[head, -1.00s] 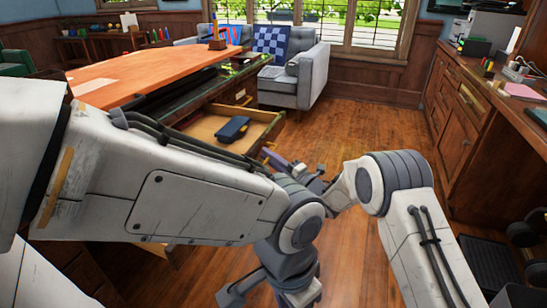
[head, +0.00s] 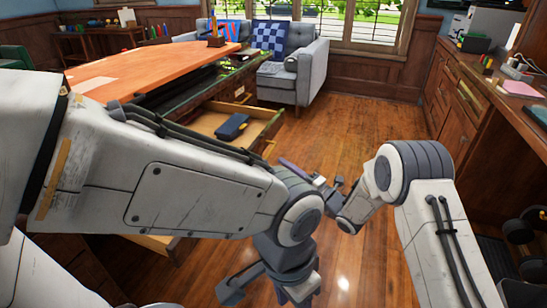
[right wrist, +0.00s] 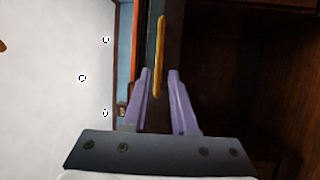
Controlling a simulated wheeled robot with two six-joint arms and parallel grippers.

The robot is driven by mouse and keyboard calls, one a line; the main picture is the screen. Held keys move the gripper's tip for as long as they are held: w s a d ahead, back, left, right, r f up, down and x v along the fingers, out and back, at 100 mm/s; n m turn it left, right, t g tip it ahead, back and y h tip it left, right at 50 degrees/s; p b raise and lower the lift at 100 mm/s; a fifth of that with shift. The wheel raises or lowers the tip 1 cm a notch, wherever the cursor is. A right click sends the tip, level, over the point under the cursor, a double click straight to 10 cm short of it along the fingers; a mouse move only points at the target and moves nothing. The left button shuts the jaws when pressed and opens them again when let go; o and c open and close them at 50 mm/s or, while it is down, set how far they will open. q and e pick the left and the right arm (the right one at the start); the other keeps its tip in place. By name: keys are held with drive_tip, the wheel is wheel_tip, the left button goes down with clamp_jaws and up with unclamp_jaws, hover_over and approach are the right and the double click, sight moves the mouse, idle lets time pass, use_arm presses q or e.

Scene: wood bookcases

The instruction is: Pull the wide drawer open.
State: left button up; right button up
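The wide drawer (head: 258,134) of the desk stands pulled out in the head view, its light wooden inside showing. A dark blue item (head: 232,126) lies in it. A yellow handle (right wrist: 159,55) shows upright in the right wrist view, ahead of and partly between my right fingers. My right gripper (head: 308,174) is just off the drawer's front in the head view. Its purple fingers (right wrist: 160,72) are apart with nothing clamped between them. My left gripper (head: 265,288) hangs low near the bottom edge; its fingers are not clear. My left arm hides part of the desk.
The orange-brown desk top (head: 150,72) is above the drawer. A grey armchair (head: 305,72) stands behind. A wooden cabinet (head: 455,105) lines the right side. The wooden floor (head: 350,125) between desk and cabinet is clear.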

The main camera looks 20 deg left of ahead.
drive_tip(key=shift+v, duration=1.75)
drive_tip(key=s+d+r+m+g+h, duration=0.25)
drive_tip(key=s+d+m+h, duration=0.45)
drive_tip(key=s, duration=0.5)
drive_tip(key=s+d+r+m+g+h+p, duration=0.1)
drive_tip(key=s+d+m+g+h, duration=0.35)
drive_tip(key=s+m, duration=0.55)
drive_tip(key=s+d+r+m+g+h, duration=0.2)
drive_tip(key=s+d+m+h, duration=0.35)
drive_tip(key=s, duration=0.95)
wheel_tip(320, 180, up, 31)
drive_tip(key=p, duration=3.1)
drive_tip(key=shift+w+d, duration=0.2)
drive_tip(key=shift+w, duration=0.3)
